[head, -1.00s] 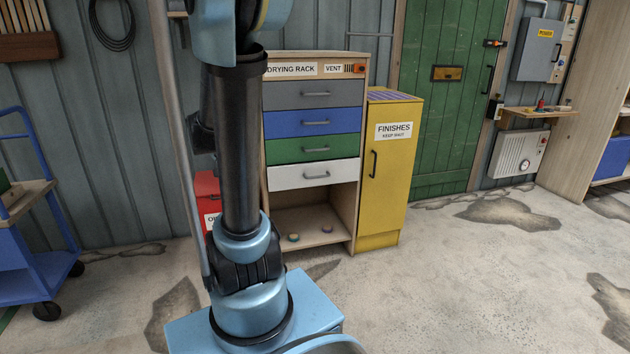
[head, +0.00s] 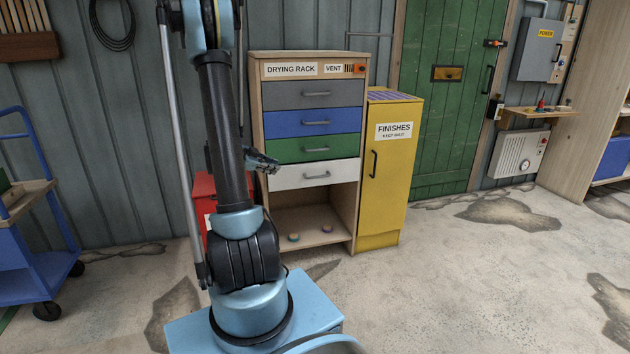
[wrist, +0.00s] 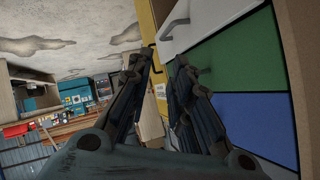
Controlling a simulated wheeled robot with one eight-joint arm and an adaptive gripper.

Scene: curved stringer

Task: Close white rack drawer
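The white rack drawer (head: 316,174) is the lowest of the drawers in the drying rack (head: 256,130). Its front has a grey bar handle, and I cannot tell how far out it stands. In the wrist view the white drawer front (wrist: 212,22) shows at the top, tilted, with its handle (wrist: 177,22) beyond the fingertips. My gripper (head: 270,163) is by the left side of the rack, around the seam of the green and white drawers, partly behind my arm. In the wrist view my gripper (wrist: 161,62) is open, with nothing between its fingers.
The green drawer (head: 340,148), blue drawer (head: 280,123) and grey drawer (head: 285,95) are above. A yellow finishes cabinet (head: 388,190) adjoins the rack's right side. A red box (head: 204,187) stands left. An open shelf with small round items is below. The floor to the right is clear.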

